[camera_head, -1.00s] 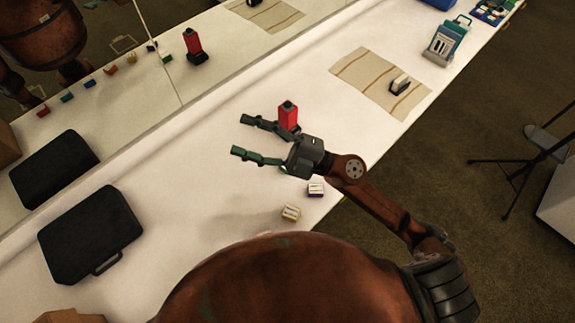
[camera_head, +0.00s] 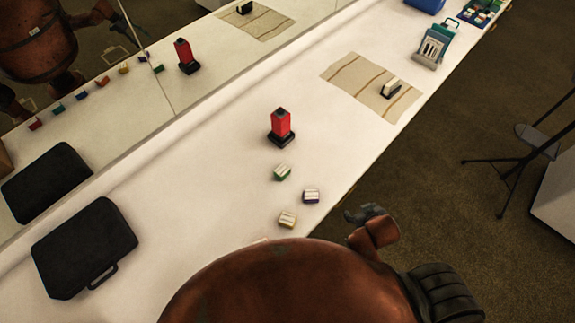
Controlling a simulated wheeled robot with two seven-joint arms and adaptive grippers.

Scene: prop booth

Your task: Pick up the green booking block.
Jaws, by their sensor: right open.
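The green booking block (camera_head: 282,173) is a small block with a pale top and green sides. It lies on the white counter (camera_head: 215,190), just in front of the red stand-like object. My right gripper (camera_head: 366,214) is to the right of the block and apart from it, beyond the counter's front edge. It is open, with nothing seen between its fingers, though it is small and partly hidden by its arm. My left gripper is not in view.
A blue block (camera_head: 311,196) and a yellow block (camera_head: 287,220) lie close to the green one. The red object (camera_head: 281,127) stands behind it. A black case (camera_head: 83,248) lies left; a striped mat (camera_head: 347,79) lies farther back. A mirror reflects the counter.

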